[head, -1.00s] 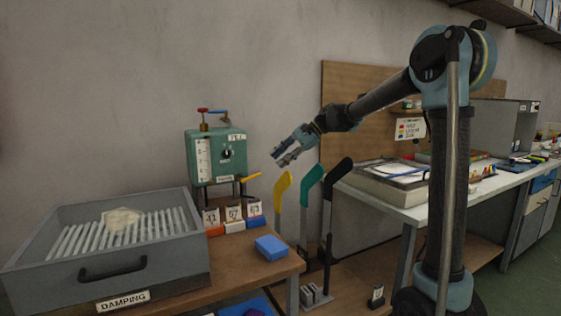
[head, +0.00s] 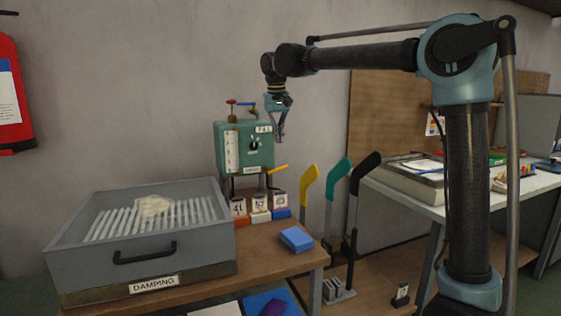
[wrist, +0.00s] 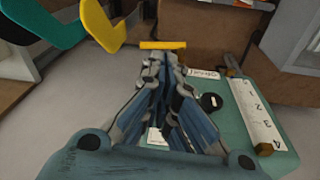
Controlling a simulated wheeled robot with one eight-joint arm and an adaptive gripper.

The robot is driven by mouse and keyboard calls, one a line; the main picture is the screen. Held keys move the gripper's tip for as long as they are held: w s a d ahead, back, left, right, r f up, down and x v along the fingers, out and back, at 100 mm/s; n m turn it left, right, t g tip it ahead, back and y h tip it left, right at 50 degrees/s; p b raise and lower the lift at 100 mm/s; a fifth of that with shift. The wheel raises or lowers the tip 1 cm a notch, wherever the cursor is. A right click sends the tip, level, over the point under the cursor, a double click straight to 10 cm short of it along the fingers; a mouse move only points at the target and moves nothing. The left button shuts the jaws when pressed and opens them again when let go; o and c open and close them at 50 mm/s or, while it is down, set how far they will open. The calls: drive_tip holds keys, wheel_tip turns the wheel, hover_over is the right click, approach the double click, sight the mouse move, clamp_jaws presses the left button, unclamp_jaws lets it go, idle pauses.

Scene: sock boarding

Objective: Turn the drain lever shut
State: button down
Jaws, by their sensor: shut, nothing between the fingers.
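The teal tank (head: 232,150) stands against the wall with a white scale and a dark knob on its front. The yellow drain lever (head: 278,169) sticks out at its lower right, tilted up to the right. It also shows in the wrist view as a yellow bar (wrist: 163,45) near a small white label. My gripper (head: 279,139) points down at the tank's right front, above the lever. In the wrist view my gripper's fingertips (wrist: 168,58) are together and empty, close to the bar in the picture. I cannot tell whether they touch it.
Red and blue handles (head: 240,103) sit on top of the tank. Numbered cards (head: 259,205) stand below it, and a blue block (head: 297,239) lies on the bench. A grey tray (head: 195,246) is at left. Yellow, teal and black paddles (head: 309,186) stand at right.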

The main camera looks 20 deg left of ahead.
sight(277, 169)
drive_tip(key=w+f+n+t, duration=0.1)
drive_tip(key=w+f+n, duration=0.1)
drive_tip(key=f, duration=0.7)
drive_tip(key=shift+w+a+f+t+h, duration=0.4)
drive_tip(key=shift+w+a, duration=0.05)
drive_tip(key=shift+w, duration=0.1)
idle(0.3)
